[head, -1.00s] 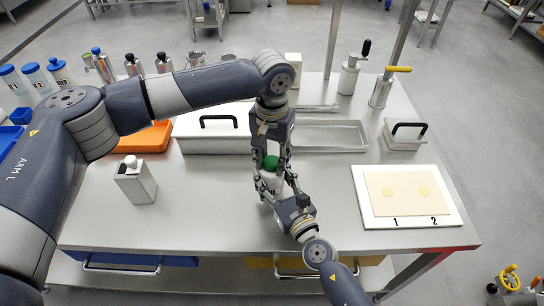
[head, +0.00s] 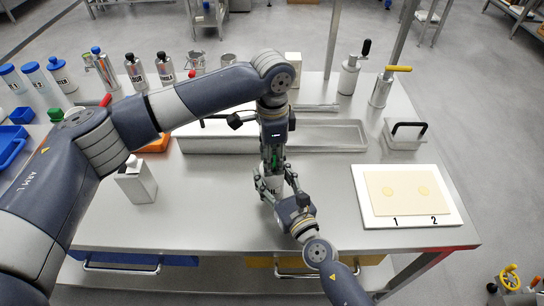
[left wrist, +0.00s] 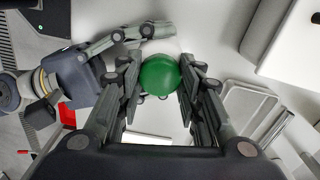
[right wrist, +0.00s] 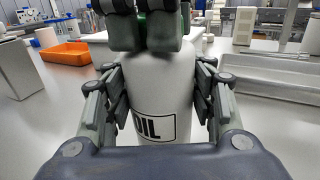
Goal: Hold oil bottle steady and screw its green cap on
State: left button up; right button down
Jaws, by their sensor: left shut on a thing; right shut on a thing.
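The oil bottle (right wrist: 163,95) is white with an OIL label and stands upright on the steel table. My right gripper (right wrist: 160,105) is shut around its body, one finger on each side; in the head view it holds the bottle from the front right. The green cap (left wrist: 160,75) is at the top of the bottle, between the fingers of my left gripper (left wrist: 158,82). The left gripper points straight down from above and is shut on the cap. In the head view the cap is mostly hidden by the left fingers. I cannot tell how far it is threaded.
A white board with a pasta sheet (head: 380,181) lies at the right. A white box with a white knob (head: 137,183) stands at the left.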

pick_arm(q)
jog(key=o, duration=1.2)
jog(key=shift+o, duration=0.2)
jog(key=shift+r, duration=0.1)
notch_tip(320, 180, up, 12)
pick_arm(e)
jog(key=c, duration=0.6)
grip_release()
jog(key=shift+s, duration=0.1)
